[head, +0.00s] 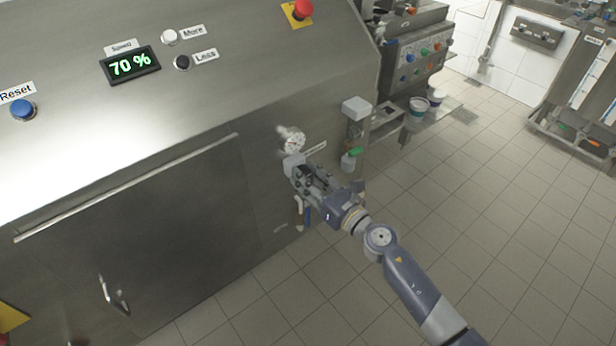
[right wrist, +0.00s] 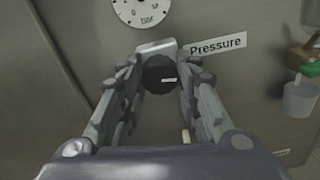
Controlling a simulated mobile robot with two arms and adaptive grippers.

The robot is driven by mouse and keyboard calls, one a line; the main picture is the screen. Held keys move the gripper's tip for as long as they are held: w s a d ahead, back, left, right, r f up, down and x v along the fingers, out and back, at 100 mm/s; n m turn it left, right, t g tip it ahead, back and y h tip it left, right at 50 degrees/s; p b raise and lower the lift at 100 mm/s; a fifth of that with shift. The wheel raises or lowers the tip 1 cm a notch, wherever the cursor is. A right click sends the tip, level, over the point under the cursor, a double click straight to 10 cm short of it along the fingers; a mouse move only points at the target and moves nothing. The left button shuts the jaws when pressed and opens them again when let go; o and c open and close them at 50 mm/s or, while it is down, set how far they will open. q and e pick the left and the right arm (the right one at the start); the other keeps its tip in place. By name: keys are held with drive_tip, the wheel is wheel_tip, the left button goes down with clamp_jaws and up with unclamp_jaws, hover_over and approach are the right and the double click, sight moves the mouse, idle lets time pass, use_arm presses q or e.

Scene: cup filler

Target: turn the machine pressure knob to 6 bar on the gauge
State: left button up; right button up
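The pressure gauge (head: 294,140) is a round white dial on the machine's steel side. Its lower part, marked "bar", shows at the top of the right wrist view (right wrist: 140,10); I cannot read the needle. Below it is the round black pressure knob (right wrist: 160,75), under a light grey block (right wrist: 157,48) and left of the "Pressure" label (right wrist: 218,45). My right gripper (right wrist: 160,72) has one finger on each side of the knob, apparently touching it. In the head view my right gripper (head: 299,172) hides the knob. My left gripper is not in view.
The speed display (head: 131,65) reads 70 %, with a white button (head: 169,37) and a black button (head: 182,62) beside it. A blue reset button (head: 22,109) is at the left. A grey box (head: 356,108) stands right of the gauge.

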idle(0.4)
drive_tip(key=m+p, duration=0.6)
drive_tip(key=m, duration=1.3)
drive_tip(key=shift+m, duration=0.4)
drive_tip(key=shift+p, duration=0.3)
drive_tip(key=o, duration=1.1)
drive_tip(key=shift+c, duration=0.2)
drive_tip(key=shift+s, duration=0.1)
